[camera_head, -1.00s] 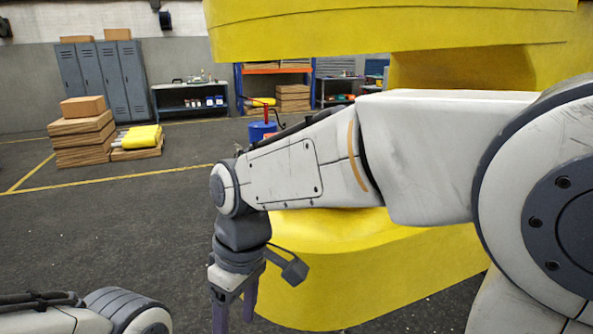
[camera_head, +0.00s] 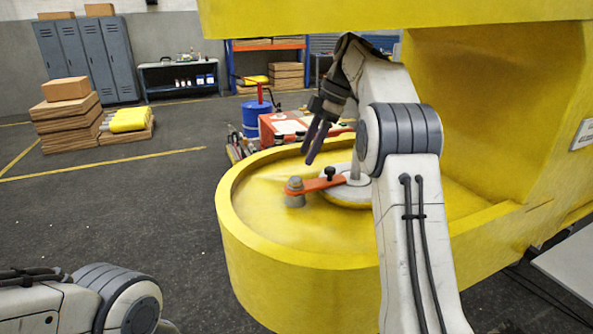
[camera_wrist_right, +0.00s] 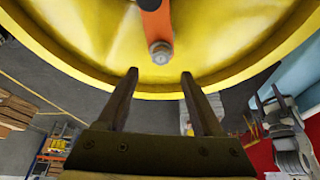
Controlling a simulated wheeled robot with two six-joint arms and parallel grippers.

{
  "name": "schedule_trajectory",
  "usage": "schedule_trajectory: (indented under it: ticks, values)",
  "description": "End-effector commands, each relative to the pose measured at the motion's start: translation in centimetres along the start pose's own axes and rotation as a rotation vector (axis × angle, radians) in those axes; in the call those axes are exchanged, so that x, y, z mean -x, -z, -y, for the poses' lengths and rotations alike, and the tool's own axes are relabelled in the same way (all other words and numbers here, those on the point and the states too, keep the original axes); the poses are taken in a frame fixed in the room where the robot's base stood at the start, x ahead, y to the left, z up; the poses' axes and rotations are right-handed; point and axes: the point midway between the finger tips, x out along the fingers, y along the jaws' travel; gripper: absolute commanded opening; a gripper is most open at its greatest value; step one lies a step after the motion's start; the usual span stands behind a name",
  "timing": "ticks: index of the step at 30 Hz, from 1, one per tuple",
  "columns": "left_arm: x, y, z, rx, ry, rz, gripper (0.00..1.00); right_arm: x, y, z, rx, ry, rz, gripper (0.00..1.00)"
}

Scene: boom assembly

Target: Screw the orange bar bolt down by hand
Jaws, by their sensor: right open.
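The orange bar (camera_head: 318,185) lies inside the yellow boom's rounded, rimmed end (camera_head: 265,240). A grey bolt (camera_head: 294,183) sits at the bar's left end, above a grey stub. A dark knob stands near the other end, beside a pale round disc (camera_head: 345,190). My right gripper (camera_head: 312,157) is above and behind the bar, fingers pointing down, apart from the bolt. In the right wrist view the gripper (camera_wrist_right: 158,74) is open and empty, and the bolt (camera_wrist_right: 160,54) on the bar (camera_wrist_right: 156,25) shows just beyond the fingertips. My left gripper is out of view.
The yellow boom's upper part (camera_head: 400,18) overhangs the rimmed end. A red cart (camera_head: 285,128) and a blue drum (camera_head: 257,117) stand behind it. Stacked boxes (camera_head: 70,118) are at the left. The floor at left is open.

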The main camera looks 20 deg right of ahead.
Motion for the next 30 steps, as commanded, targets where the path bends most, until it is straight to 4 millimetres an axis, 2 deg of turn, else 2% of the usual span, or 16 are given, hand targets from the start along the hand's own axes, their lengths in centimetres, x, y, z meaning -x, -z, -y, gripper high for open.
schedule_trajectory:
  ticks: [4,12,17,24,25,30]
  values:
    - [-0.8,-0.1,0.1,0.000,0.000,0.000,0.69,-2.2,-0.3,0.2,-0.004,0.002,0.001,0.68]
    - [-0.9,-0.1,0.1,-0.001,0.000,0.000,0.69,-5.7,-0.2,0.1,-0.005,0.000,0.001,0.68]
    - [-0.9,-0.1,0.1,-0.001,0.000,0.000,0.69,-6.7,-0.1,0.1,-0.003,-0.001,0.002,0.68]
    - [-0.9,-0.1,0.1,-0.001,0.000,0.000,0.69,-6.8,0.1,0.0,-0.001,-0.001,0.002,0.68]
    - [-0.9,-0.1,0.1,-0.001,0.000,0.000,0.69,-6.8,0.1,0.0,-0.001,-0.001,0.002,0.64]
    - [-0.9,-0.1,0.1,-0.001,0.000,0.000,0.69,-6.8,0.1,0.0,-0.002,-0.001,0.002,0.00]
